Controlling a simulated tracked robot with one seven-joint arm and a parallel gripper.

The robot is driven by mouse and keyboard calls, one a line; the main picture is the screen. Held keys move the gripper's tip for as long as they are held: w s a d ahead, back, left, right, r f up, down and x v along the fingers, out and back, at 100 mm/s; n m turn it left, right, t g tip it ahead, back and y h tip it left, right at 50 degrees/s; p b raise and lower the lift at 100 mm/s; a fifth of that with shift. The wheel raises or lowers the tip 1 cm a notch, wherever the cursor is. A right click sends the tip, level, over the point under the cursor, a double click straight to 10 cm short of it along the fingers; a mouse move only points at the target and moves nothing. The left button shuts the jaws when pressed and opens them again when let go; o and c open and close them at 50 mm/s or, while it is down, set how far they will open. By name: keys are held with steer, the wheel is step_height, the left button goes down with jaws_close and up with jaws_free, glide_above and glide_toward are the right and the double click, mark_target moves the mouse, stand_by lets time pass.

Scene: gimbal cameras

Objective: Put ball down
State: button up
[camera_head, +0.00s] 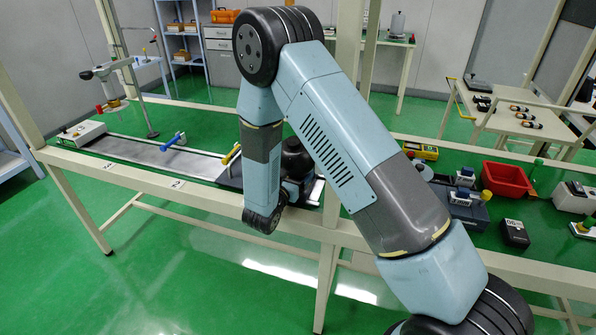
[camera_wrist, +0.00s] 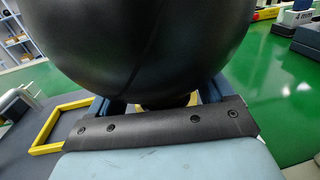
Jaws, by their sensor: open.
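A large black ball (camera_wrist: 150,45) fills the upper middle of the wrist view, right in front of my gripper (camera_wrist: 157,100). Blue finger parts show at both sides under the ball, and the fingertips are hidden behind it. My gripper is open; whether the fingers touch the ball cannot be seen. In the head view a dark rounded shape (camera_head: 295,158), which looks like the ball, sits just right of my forearm over the bench. The arm hides most of my gripper there. What lies directly under the ball is hidden.
A long cream-framed bench (camera_head: 190,187) crosses the head view. On its left stand a white box (camera_head: 82,133) and a rail with a blue clamp (camera_head: 173,141). On its right are a red bin (camera_head: 507,180) and a black box (camera_head: 515,233). A yellow frame (camera_wrist: 45,150) lies left in the wrist view.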

steer(key=v, duration=0.9)
steer(key=shift+s+a, duration=0.2)
steer(key=shift+s, duration=0.2)
